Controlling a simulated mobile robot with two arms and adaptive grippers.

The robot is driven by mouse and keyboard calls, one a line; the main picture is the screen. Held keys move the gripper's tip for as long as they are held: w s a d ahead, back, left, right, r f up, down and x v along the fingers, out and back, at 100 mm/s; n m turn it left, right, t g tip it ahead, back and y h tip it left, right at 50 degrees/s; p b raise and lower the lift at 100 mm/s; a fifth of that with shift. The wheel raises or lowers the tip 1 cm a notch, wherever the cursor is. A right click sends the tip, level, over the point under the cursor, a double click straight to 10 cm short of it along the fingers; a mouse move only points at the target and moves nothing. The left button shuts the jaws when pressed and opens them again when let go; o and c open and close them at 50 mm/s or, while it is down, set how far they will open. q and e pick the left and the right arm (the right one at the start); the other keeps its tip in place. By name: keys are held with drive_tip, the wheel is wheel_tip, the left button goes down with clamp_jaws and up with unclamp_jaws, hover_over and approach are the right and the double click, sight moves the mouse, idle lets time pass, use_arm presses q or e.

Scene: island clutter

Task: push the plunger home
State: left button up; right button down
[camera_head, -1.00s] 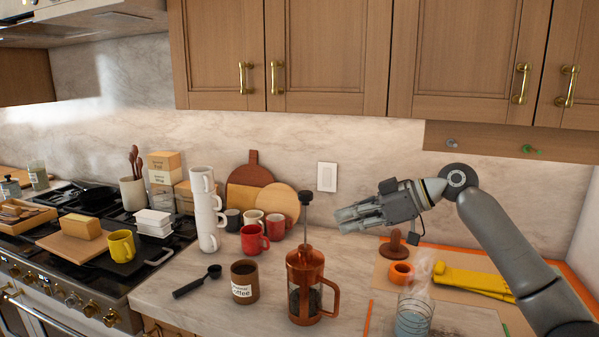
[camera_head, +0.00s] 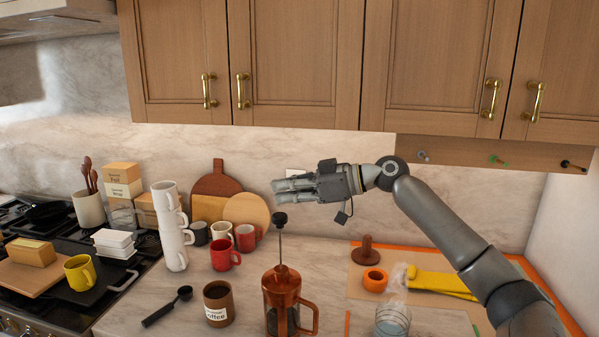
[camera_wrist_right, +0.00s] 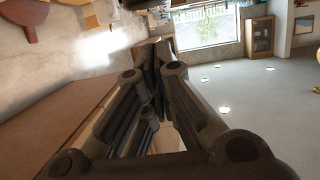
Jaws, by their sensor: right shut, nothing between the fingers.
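A copper-coloured French press (camera_head: 283,303) stands on the counter, its lower part cut off by the bottom of the head view. Its plunger rod (camera_head: 281,247) is raised well above the lid, with a dark knob (camera_head: 280,219) on top. My right gripper (camera_head: 277,191) is shut and empty, its fingers pointing left. In the head view its fingertips appear just above the knob; a small gap shows between them. In the right wrist view the shut fingers (camera_wrist_right: 160,62) show, but neither press nor knob can be made out. My left gripper is not in view.
A brown coffee canister (camera_head: 218,303), a black scoop (camera_head: 167,306) and a red mug (camera_head: 226,254) are left of the press. A stack of white mugs (camera_head: 171,228) stands further left. An orange ring (camera_head: 374,280) and glass jar (camera_head: 393,318) are at right.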

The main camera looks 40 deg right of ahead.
drive_tip(key=shift+s+f, duration=0.15)
drive_tip(key=shift+f, duration=0.35)
drive_tip(key=shift+d+f, duration=0.15)
drive_tip(key=shift+f, duration=0.5)
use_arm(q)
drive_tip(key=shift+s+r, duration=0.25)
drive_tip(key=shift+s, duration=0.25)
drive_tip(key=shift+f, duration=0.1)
use_arm(e)
drive_tip(key=shift+s+f, duration=0.1)
drive_tip(key=shift+f, duration=0.05)
